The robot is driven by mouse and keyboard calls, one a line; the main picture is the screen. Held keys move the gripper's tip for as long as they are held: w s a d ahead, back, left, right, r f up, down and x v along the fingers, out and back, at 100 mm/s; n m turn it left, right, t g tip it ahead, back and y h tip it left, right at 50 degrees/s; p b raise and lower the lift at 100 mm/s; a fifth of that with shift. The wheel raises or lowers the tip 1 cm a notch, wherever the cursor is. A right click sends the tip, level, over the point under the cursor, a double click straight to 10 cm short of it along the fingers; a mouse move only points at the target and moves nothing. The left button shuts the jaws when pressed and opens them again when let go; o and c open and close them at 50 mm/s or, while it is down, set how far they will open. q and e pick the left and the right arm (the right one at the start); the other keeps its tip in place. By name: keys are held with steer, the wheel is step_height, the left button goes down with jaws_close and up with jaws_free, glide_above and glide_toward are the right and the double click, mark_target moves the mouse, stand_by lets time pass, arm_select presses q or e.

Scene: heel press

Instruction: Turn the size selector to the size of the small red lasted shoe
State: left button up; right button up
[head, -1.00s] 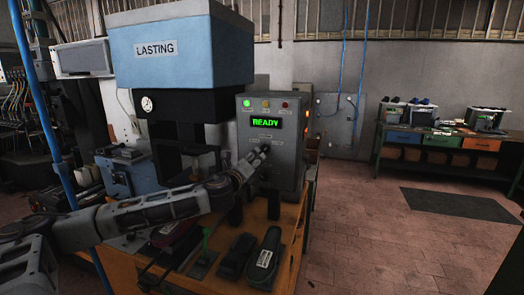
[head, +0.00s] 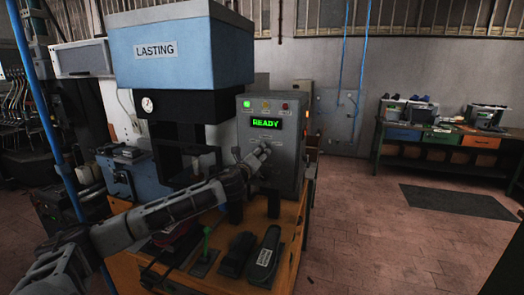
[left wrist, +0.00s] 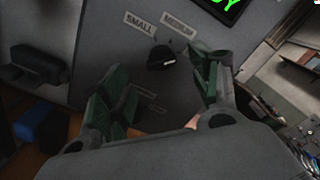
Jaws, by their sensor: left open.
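The size selector is a black knob (left wrist: 160,60) on the grey control panel (head: 290,158). A SMALL label (left wrist: 139,22) and a MEDIUM label (left wrist: 178,24) sit above it; I cannot tell which one it points to. My left gripper (left wrist: 160,88) is open, with its green-padded fingers on either side of the knob and apart from it. In the head view, the left gripper (head: 262,150) is at the panel front and hides the knob. A dark red shoe (head: 181,243) lies on the bench, mostly hidden behind my left arm. My right gripper is not in view.
A dark shoe (head: 237,255) and another with a white label (head: 264,258) lie on the wooden bench (head: 287,250). A green-handled thing (head: 207,245) stands left of them. The blue LASTING press (head: 180,50) is behind. The panel display (head: 265,123) reads READY.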

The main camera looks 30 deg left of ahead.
mark_target(264, 150)
arm_select(q)
steer(key=shift+p+x, duration=0.75)
steer(key=shift+x, duration=1.95)
steer(key=c, duration=1)
steer(key=shift+c, duration=0.2)
